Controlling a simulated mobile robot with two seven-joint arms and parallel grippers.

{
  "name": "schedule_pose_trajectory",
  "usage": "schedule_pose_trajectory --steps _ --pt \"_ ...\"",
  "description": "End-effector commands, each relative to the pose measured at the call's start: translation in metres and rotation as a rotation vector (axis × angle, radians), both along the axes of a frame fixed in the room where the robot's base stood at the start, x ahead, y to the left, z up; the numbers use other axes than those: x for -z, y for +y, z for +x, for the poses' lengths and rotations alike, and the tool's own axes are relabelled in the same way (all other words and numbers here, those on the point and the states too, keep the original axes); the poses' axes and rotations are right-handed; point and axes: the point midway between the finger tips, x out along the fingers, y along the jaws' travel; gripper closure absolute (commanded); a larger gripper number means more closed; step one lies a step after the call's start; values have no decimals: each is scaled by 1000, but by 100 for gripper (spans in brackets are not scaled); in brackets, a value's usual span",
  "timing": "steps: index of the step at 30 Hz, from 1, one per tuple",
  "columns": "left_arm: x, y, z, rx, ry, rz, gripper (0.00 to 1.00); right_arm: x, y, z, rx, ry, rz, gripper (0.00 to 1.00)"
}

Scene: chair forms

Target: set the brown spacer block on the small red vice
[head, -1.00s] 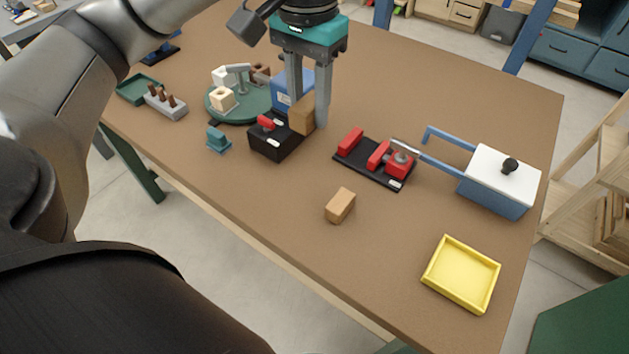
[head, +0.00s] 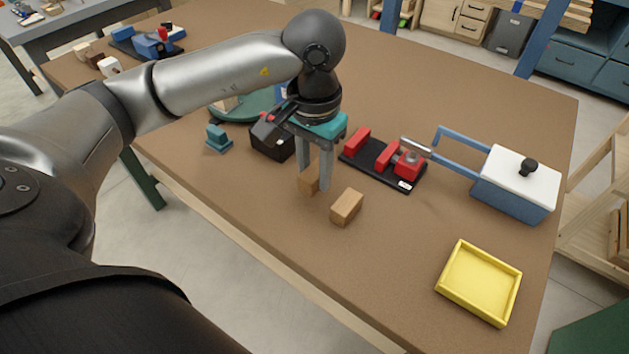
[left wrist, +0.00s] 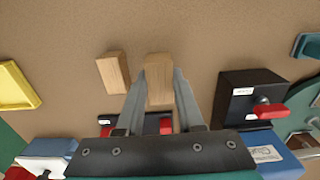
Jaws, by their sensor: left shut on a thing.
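My left gripper (head: 314,180) is shut on a brown wooden block (head: 309,177), in front of the black box and left of the red vice. In the left wrist view this block (left wrist: 159,78) sits between the fingertips (left wrist: 160,78). I cannot tell its exact height above the table. A second, similar brown block (head: 347,207) lies on the table just right of it; the left wrist view also shows it (left wrist: 113,72). The red vice (head: 384,164), with red jaws on a black base, stands to the right of the gripper. My right gripper is out of view.
A black box with a red lever (head: 272,138) stands behind the gripper. A small teal part (head: 218,138) is to its left. A blue box with a white lid (head: 516,182) and a yellow tray (head: 479,284) are at the right. The table in front of the vice is largely clear.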

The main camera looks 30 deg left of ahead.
Motion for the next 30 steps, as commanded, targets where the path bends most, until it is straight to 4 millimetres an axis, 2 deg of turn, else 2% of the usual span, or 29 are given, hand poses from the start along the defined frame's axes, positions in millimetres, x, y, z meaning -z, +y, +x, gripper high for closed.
schedule_pose_trajectory --steps 3,7,24,25,30 --pt "18 0 -1 -1 3 -1 100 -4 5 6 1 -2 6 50" --pt "27 0 0 -1 1 0 100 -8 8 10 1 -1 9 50" --pt "31 0 0 0 0 0 100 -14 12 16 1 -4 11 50" --pt "30 0 0 0 0 0 62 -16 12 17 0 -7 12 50" --pt "30 0 0 -1 0 0 43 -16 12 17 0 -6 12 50"
